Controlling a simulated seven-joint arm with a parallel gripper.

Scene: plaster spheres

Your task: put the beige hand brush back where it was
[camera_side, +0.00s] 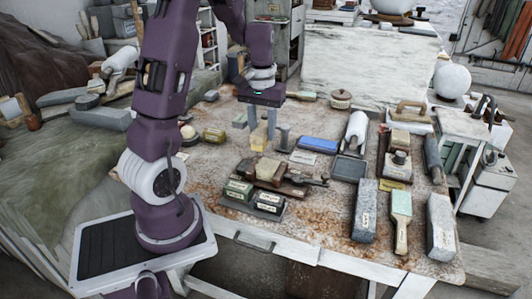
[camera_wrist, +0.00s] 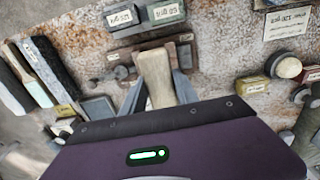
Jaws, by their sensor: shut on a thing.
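The beige hand brush (camera_wrist: 155,78) is a pale, worn block held upright between the two grey fingers of my gripper (camera_wrist: 158,92) in the wrist view. In the side view the brush (camera_side: 259,137) shows below my gripper (camera_side: 262,125), above the middle-left of the rusty workbench (camera_side: 330,215). My gripper is shut on it and points down. I cannot tell whether the lower end of the brush touches the bench top. No mark of its former place can be made out.
Labelled green-grey boxes (camera_side: 253,197) and a dark-and-wood tool (camera_side: 270,172) lie close in front of the brush. A blue box (camera_side: 318,144) lies to its right, a yellowish block (camera_side: 214,135) to its left. Blocks and a green-ended brush (camera_side: 401,205) fill the right side. Bare bench shows at front centre.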

